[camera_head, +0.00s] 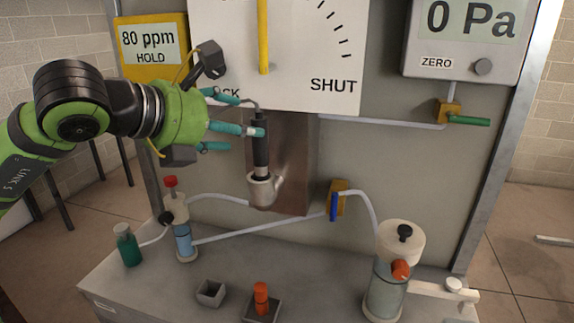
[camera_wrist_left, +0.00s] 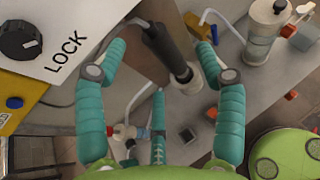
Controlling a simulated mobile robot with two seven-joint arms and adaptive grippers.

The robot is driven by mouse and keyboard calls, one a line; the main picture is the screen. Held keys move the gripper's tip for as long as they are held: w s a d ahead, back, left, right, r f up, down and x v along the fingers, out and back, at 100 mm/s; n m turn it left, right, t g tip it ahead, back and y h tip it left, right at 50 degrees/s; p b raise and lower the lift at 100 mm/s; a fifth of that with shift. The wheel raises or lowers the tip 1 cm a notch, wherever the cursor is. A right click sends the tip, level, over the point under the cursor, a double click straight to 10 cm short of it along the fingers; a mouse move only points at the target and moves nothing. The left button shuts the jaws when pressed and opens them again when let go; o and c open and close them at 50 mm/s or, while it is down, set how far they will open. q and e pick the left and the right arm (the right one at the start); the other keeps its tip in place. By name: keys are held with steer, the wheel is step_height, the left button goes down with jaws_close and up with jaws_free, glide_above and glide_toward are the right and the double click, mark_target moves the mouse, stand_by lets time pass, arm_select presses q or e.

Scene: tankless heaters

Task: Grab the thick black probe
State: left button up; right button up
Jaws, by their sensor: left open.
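The thick black probe (camera_head: 261,143) stands upright in a pale metal cup holder (camera_head: 262,190) on the panel, a thin cable leaving its top. It also shows between my fingers in the left wrist view (camera_wrist_left: 167,52), its lower end in the cup. My left gripper (camera_head: 247,115), with teal fingers, is open just left of the probe's upper part. One fingertip overlaps the probe's edge in the head view; I cannot tell whether it touches. In the left wrist view the gripper (camera_wrist_left: 160,52) has two fingers spread to either side and a third below.
The dial board (camera_head: 313,80) hangs above the probe. A yellow meter (camera_head: 150,45) is at left and a pressure gauge (camera_head: 465,40) at right. Hoses, a clear filter (camera_head: 388,285), a green bottle (camera_head: 127,245) and a small grey box (camera_head: 211,292) are on the bench below.

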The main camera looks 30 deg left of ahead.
mark_target(260, 149)
arm_select(q)
steer(key=w+f+p, duration=0.4)
steer(key=w+p, duration=0.1)
steer(key=shift+w+d+p, duration=0.2)
steer(key=shift+w+p, duration=0.2)
arm_select(e)
step_height(260, 149, up, 6)
steer(key=shift+s, duration=0.2)
arm_select(q)
steer(key=shift+c, duration=0.8)
steer(key=c, duration=1.2)
jaws_close()
arm_select(e)
steer(key=shift+w+d, duration=0.15)
steer(key=shift+w, duration=0.1)
arm_select(q)
steer(key=shift+r, duration=0.15)
arm_select(e)
steer(key=shift+f, duration=0.15)
